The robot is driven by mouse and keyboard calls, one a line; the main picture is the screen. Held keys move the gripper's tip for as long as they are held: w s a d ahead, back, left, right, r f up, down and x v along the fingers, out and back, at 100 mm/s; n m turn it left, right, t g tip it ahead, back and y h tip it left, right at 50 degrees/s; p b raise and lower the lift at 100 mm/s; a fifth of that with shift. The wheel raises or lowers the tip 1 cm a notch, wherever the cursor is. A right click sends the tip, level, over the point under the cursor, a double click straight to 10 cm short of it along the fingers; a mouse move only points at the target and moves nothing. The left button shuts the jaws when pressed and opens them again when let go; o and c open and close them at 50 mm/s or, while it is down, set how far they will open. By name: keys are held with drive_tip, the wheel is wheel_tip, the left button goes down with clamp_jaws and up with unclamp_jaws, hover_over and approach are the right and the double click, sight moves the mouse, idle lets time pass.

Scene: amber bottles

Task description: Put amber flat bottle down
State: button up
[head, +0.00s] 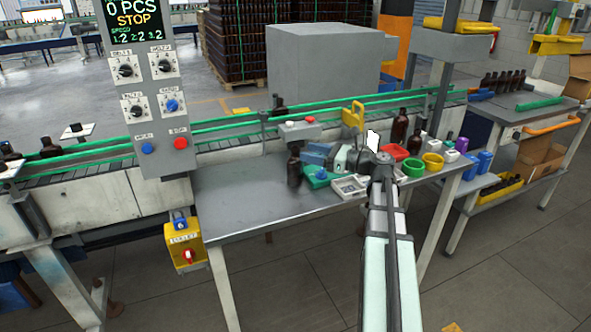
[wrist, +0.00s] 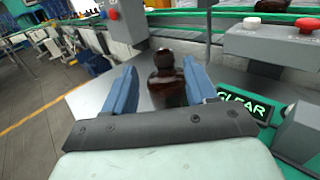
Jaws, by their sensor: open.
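The amber flat bottle (head: 294,168) is dark brown and stands upright on the grey table, left of the cluster of trays. In the wrist view the bottle (wrist: 168,88) is between my two blue fingers, with a gap visible on each side. My gripper (head: 316,154) reaches in from the right at the bottle's side in the head view. Its fingers are open, and in the wrist view my gripper (wrist: 160,66) straddles the bottle. The bottle's lower part is hidden by the gripper's palm in the wrist view.
A green CLEAR sign (wrist: 243,107) stands close right of the bottle. A button box (head: 299,131) is behind it. A white tray (head: 349,188), red tray (head: 396,151) and green bowl (head: 413,168) lie to the right. The table's front left (head: 240,212) is clear.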

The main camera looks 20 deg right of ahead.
sight(295, 147)
drive_tip(key=shift+w+x, duration=0.2)
drive_tip(key=shift+x, duration=2.75)
drive_tip(key=shift+d+f, duration=0.15)
drive_tip(key=shift+d, duration=0.05)
clamp_jaws()
